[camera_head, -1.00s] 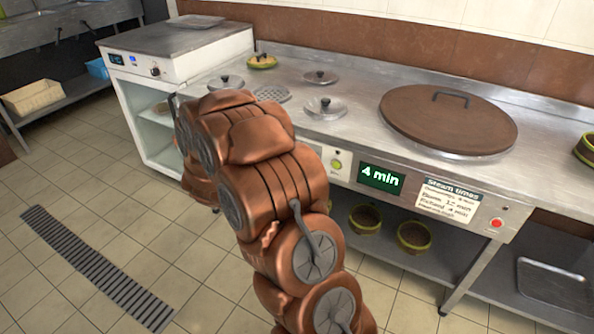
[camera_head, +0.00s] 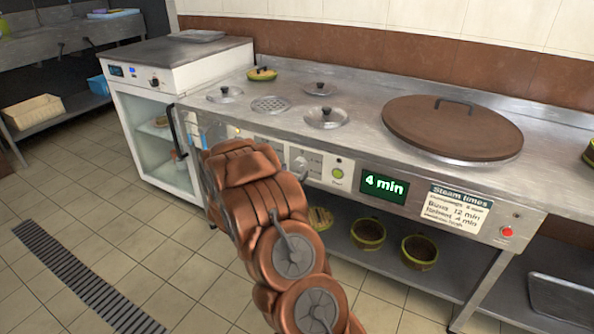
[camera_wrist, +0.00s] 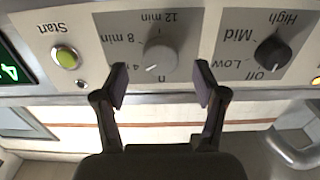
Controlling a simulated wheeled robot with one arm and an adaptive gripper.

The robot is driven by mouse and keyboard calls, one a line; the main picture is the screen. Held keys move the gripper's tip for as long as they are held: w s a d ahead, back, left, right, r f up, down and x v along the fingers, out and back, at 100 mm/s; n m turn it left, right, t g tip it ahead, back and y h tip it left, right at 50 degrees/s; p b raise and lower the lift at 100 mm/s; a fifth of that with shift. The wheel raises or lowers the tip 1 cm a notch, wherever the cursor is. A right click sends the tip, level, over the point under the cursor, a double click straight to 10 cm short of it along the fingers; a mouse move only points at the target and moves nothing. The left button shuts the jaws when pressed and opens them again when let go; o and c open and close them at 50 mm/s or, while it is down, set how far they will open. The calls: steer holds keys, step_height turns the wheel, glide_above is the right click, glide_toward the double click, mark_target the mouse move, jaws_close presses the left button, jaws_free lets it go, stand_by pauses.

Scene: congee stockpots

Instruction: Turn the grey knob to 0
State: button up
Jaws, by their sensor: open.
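The grey knob (camera_wrist: 160,57) is on the counter's front panel, ringed by upside-down labels for 4, 8 and 12 min. Its pale pointer mark slants down-left in the wrist view, towards the 4 min label. The label straight below it is partly cut off. The knob also shows in the head view (camera_head: 299,164), just right of my arm. My gripper (camera_wrist: 162,83) is open and empty, its fingertips on either side of the knob's lower edge in the picture, apparently short of touching it. My arm hides the gripper in the head view. The green display (camera_head: 384,187) reads 4 min.
A black knob (camera_wrist: 272,52) marked Off, Low, Mid, High is right of the grey knob in the wrist view. A green Start button (camera_wrist: 65,57) is to its left. A metal handle (camera_wrist: 293,152) is at lower right. A red button (camera_head: 507,232) is farther along the panel.

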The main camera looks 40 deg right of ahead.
mark_target(300, 164)
steer(key=shift+x, duration=1.45)
steer(key=c, duration=1.1)
steer(key=shift+c, duration=0.2)
